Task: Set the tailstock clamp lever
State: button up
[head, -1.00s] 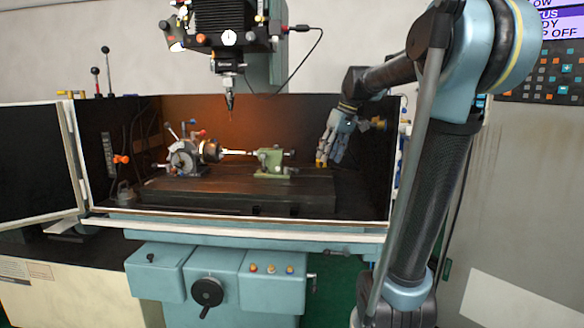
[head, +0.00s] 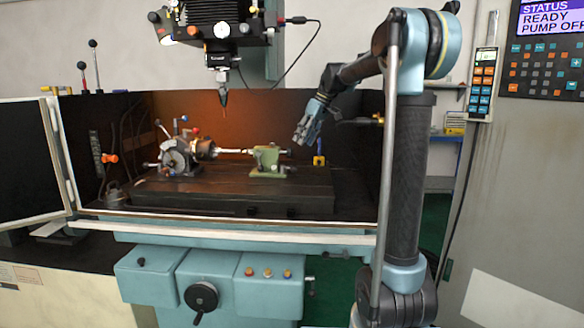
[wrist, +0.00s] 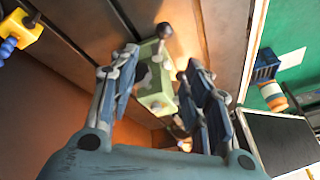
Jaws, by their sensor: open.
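The green tailstock (head: 267,161) stands on the dark machine bed, at the right end of the work line. In the wrist view the tailstock (wrist: 153,88) lies between and beyond my fingers. A dark ball-ended lever (wrist: 164,31) sticks out from it, past the fingertips; I take this as the clamp lever. In the head view the lever is too small to tell for certain. My gripper (head: 305,133) is open and empty, above and to the right of the tailstock, pointing down. It appears apart from both the tailstock and the lever.
The indexing chuck (head: 178,158) stands to the left on the bed (head: 225,193). The spindle head (head: 222,58) hangs above. A yellow and blue fixture (head: 318,160) is right of the tailstock. The enclosure's right wall (head: 369,165) is close to my arm.

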jog(key=x, duration=1.2)
jog(key=shift+a+f, duration=0.1)
jog(key=shift+f, duration=0.25)
grip_shut()
